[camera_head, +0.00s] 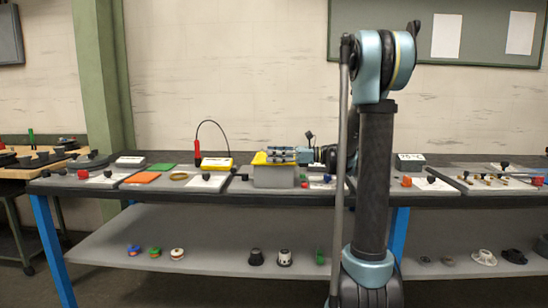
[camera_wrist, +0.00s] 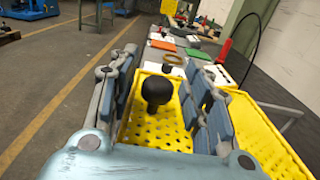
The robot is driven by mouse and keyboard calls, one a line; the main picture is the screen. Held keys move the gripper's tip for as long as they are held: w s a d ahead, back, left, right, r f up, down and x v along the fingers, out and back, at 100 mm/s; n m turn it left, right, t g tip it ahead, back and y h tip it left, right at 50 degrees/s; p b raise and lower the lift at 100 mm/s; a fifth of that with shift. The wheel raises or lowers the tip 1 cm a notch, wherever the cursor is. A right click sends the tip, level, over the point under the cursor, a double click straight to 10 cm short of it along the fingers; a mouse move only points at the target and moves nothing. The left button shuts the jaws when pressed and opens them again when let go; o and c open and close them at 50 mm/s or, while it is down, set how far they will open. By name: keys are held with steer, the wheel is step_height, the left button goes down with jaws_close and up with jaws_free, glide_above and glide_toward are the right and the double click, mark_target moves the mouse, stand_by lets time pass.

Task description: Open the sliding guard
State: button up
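The sliding guard is a yellow perforated cover (camera_wrist: 150,136) below my gripper in the wrist view. A black round knob (camera_wrist: 155,90) stands up from it on a short stem. My gripper (camera_wrist: 166,76) is open, with one blue-padded finger on each side of the knob. Gaps show between the knob and both fingers. In the head view my gripper (camera_head: 283,154) is low over a grey box (camera_head: 273,177), and a bit of the yellow guard (camera_head: 259,158) shows at its left. The knob is hidden there.
In the wrist view another yellow perforated panel (camera_wrist: 262,130) lies right of my gripper. An orange plate (camera_head: 141,178) and a green plate (camera_head: 161,167) lie further left.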

jaws_close()
steer(key=shift+w, duration=0.15)
steer(key=w, duration=1.5)
steer(key=shift+w+d, duration=0.3)
steer(key=shift+w, duration=0.1)
steer(key=shift+o, duration=0.7)
jaws_free()
steer(key=d, duration=1.2)
steer(key=shift+s, duration=0.15)
